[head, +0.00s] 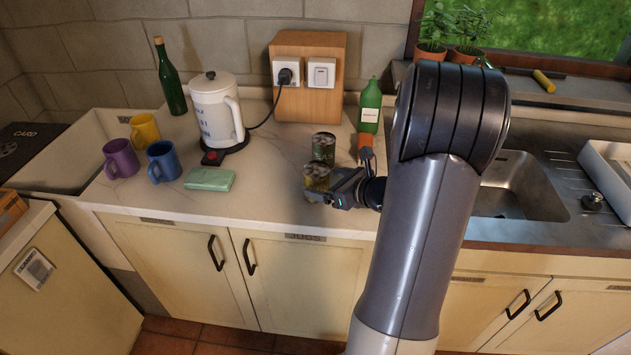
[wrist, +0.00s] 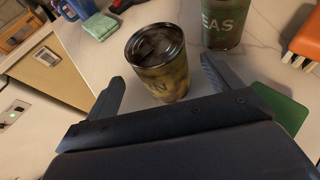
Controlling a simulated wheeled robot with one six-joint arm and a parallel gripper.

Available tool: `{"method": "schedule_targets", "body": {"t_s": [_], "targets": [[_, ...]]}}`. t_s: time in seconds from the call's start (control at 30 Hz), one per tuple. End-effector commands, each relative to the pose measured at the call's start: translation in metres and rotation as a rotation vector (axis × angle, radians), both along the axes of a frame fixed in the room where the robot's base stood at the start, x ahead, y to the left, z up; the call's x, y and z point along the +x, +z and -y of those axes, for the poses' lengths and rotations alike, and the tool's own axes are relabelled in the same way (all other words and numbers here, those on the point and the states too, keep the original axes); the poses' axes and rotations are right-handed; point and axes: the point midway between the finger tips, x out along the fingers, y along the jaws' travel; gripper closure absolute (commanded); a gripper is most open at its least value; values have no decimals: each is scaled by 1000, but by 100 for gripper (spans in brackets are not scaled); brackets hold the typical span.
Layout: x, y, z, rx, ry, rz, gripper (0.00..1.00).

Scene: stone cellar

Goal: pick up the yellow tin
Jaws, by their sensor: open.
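The yellow tin (head: 317,178) stands upright near the front edge of the counter. It looks dark and mottled, with a metal lid. In the wrist view the yellow tin (wrist: 160,65) is ahead of and partly between my open fingers. My gripper (head: 325,190) is low over the counter at the tin, coming from the right. In the wrist view my gripper (wrist: 165,85) has one finger on each side, with a gap to the tin on the left. A green tin (head: 324,148), lettered "EAS" in the wrist view (wrist: 224,22), stands just behind.
A green folded cloth (head: 209,179), purple mug (head: 121,158), blue mug (head: 164,161), yellow mug (head: 145,129) and white kettle (head: 216,110) stand to the left. A green bottle (head: 370,108) and orange brush (head: 366,146) are behind right. The sink (head: 520,185) is right.

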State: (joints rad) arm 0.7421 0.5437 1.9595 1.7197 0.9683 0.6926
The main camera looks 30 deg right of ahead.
Motion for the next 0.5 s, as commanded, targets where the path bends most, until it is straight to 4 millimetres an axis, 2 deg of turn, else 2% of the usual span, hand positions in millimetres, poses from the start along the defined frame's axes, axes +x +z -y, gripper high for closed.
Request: {"method": "schedule_targets", "body": {"t_s": [0.3, 0.5], "targets": [[34, -18, -11, 0, 4, -2, 14], [41, -22, -13, -2, 2, 0, 14]]}}
